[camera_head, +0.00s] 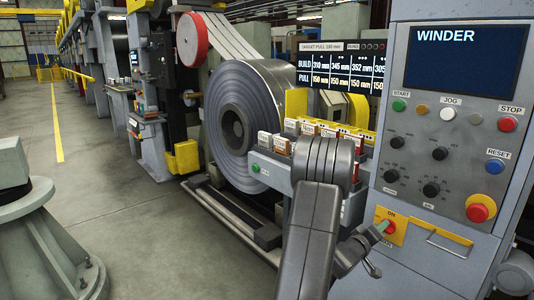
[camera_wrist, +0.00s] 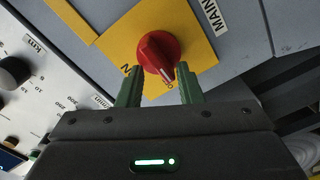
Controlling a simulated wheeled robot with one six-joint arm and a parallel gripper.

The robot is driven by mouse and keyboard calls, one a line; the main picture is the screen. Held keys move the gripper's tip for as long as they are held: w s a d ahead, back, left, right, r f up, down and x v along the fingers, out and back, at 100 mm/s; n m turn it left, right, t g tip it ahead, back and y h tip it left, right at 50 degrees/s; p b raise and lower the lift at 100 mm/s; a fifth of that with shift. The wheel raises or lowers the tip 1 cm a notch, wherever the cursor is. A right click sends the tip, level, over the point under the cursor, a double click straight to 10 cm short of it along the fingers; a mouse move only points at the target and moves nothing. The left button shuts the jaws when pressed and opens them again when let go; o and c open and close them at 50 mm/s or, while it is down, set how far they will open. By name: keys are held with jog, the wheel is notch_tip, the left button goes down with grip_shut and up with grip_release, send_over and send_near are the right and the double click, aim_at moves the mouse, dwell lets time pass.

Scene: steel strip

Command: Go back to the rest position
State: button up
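The red rotary switch (camera_wrist: 158,52) sits on a yellow plate (camera_wrist: 195,45) in the wrist view. Its white mark points down and slightly right in that view. My gripper (camera_wrist: 160,82) is open, its two green fingers apart, with the switch's lower end between the tips and a visible gap on each side. In the head view, the switch (camera_head: 390,227) is low on the winder cabinet's yellow "ON" plate (camera_head: 396,241). My gripper (camera_head: 381,230) is right beside it, its fingers partly hidden. My arm comes up from the bottom and bends right, down to the switch.
The winder cabinet (camera_head: 455,165) fills the right side, with buttons, knobs and a red emergency button (camera_head: 480,208). A grey ledge with small boxes (camera_head: 283,143) lies behind my arm. A large steel coil (camera_head: 238,128) stands farther back.

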jog(key=shift+r+m+b, duration=0.1)
jog(key=shift+m+b, duration=0.4)
jog(key=shift+m, duration=0.5)
